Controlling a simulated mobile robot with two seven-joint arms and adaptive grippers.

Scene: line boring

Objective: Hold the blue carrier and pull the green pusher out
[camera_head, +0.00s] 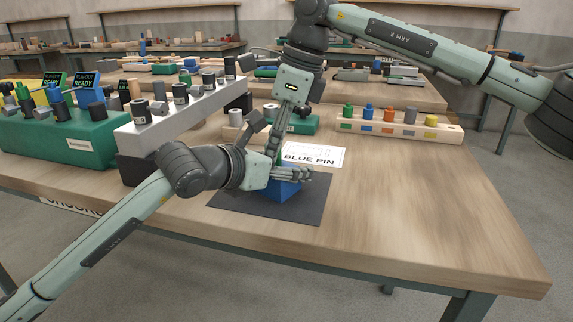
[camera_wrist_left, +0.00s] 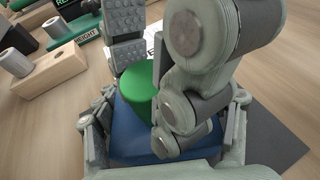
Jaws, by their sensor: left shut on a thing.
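The blue carrier (camera_head: 284,190) sits on a dark mat (camera_head: 232,203) near the front of the table. My left gripper (camera_head: 292,178) comes in from the left and is shut on the carrier; the carrier also shows between its fingers in the left wrist view (camera_wrist_left: 125,144). The green pusher (camera_wrist_left: 138,108) stands up out of the carrier; only a sliver shows in the head view (camera_head: 279,157). My right gripper (camera_head: 276,146) reaches down from above, its fingers beside the pusher. I cannot tell whether they close on it, since its own finger hides part of the pusher.
A white "BLUE PIN" card (camera_head: 315,155) lies just behind the mat. A wooden rack (camera_head: 395,128) with coloured pegs stands behind right. A grey block (camera_head: 190,112) with cylinders and a green fixture (camera_head: 60,140) stand at left. The table's right side is clear.

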